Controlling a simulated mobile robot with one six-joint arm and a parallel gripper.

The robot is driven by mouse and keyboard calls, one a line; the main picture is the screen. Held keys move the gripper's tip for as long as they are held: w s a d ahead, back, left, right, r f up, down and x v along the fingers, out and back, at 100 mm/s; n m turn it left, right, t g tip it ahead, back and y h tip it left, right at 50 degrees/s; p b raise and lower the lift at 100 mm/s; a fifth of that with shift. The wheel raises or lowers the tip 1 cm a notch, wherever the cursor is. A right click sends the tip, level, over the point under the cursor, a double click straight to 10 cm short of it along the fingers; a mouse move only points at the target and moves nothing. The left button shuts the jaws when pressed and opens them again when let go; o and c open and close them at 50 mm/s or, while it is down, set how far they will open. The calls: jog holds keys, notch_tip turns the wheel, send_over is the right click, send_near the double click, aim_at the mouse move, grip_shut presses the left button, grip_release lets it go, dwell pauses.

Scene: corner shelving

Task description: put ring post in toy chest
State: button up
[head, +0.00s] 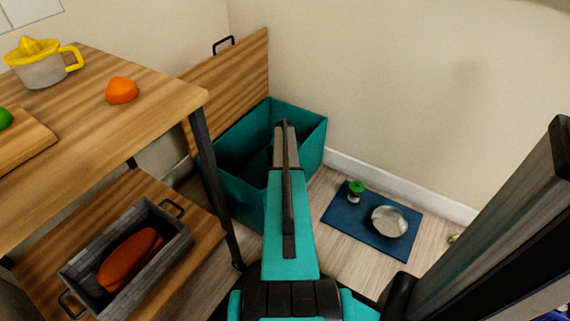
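The toy chest is a teal open-topped box (313,140) on the floor against the wall. Its wooden lid (235,75), with a black handle, stands raised behind it. My arm reaches forward over the chest's near side. The arm's far end overlaps the chest opening and hides part of its inside. My gripper's fingers cannot be made out, so whether it is open or holds anything does not show. I cannot identify a ring post in this view.
A wooden table (60,85) at left bears a juicer (42,65) and an orange fruit (121,90). Its lower shelf holds a grey basket (165,253). A blue mat (345,222) with a green-topped jar (356,190) and a bowl (389,221) lies right of the chest.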

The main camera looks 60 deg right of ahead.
notch_tip(320, 180, up, 12)
jog(key=a+p, duration=0.1)
jog(key=p, duration=0.3)
jog(key=shift+s+a, duration=0.15)
jog(key=shift+s, duration=0.1)
jog(key=shift+r, duration=0.15)
dwell(0.8)
